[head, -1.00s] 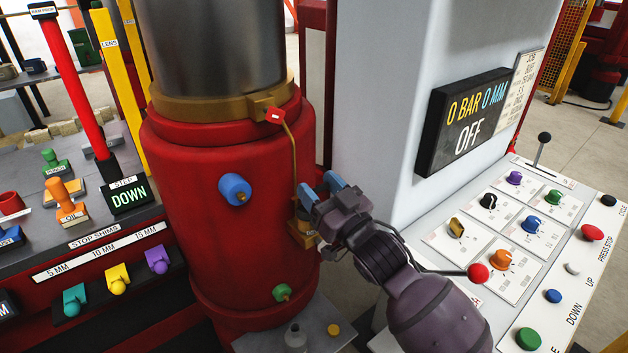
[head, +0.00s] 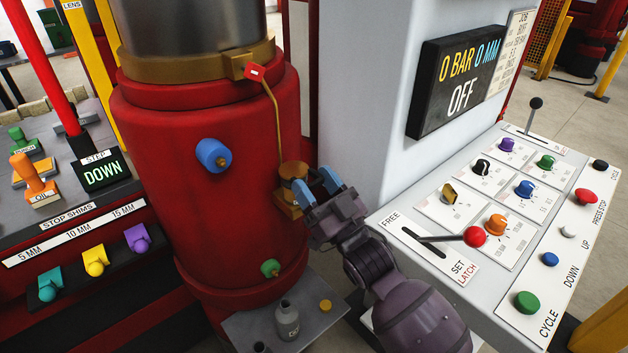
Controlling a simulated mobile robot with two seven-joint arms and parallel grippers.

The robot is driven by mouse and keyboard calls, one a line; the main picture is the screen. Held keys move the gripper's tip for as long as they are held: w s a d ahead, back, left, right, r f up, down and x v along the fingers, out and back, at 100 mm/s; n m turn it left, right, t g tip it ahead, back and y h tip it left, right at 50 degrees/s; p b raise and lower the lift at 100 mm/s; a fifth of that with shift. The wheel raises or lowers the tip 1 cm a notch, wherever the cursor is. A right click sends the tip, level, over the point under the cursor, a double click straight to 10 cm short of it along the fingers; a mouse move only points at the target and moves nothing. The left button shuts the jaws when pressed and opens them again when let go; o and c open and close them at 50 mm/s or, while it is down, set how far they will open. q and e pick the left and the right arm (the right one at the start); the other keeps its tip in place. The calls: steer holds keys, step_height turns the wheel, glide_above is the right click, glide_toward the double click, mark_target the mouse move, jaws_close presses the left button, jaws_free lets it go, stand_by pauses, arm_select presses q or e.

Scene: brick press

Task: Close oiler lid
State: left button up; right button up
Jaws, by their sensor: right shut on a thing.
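The oiler (head: 291,187) is a small brass cup on a bracket, low on the right side of the red press cylinder, with a thin brass pipe running down to it. My right gripper (head: 318,186), with blue fingertips, is just right of the oiler's top, close against it. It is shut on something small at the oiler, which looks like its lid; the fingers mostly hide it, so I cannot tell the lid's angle. My left gripper is out of view.
A grey shelf (head: 247,334) below holds a grey bottle (head: 288,322) and a yellow cap (head: 325,306). A control panel (head: 409,213) with a red-knobbed lever (head: 474,237) stands to the right of my forearm. A blue knob (head: 212,155) sticks out of the red cylinder (head: 165,190).

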steer(key=shift+f, duration=0.6)
steer(key=o, duration=1.1)
steer(key=shift+r, duration=0.1)
steer(key=shift+o, duration=1)
steer(key=shift+r, duration=0.15)
steer(key=shift+s+d, duration=0.1)
steer(key=b+v, duration=0.1)
steer(key=v, duration=0.9)
steer(key=shift+s+f, duration=0.2)
